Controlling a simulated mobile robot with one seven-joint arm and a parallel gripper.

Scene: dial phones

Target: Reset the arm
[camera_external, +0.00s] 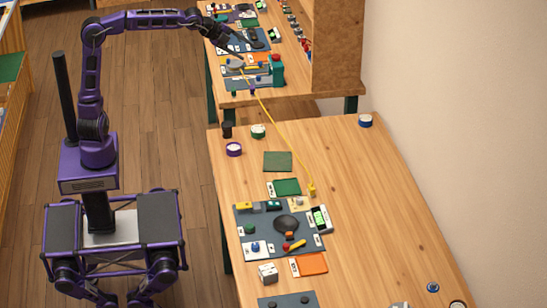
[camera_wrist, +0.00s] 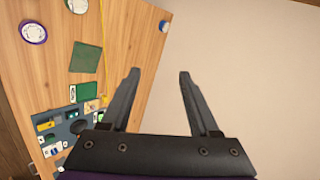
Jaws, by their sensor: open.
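My purple arm is raised and stretched to the right in the external view. My gripper (camera_external: 238,46) appears there in front of the far table's clutter, so its fingertips are hard to make out. In the wrist view my gripper (camera_wrist: 158,74) has its two dark fingers spread apart with nothing between them. Behind the fingers are plain wall and the table edge. No object touches the fingers in that view.
The near wooden table (camera_external: 370,210) holds a grey board (camera_external: 246,239) with several small parts, a green mat (camera_external: 278,161), a purple-rimmed round item (camera_external: 234,149) and a yellow cable (camera_external: 280,135). Its right side is mostly clear. A wooden cabinet (camera_external: 337,48) stands behind.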

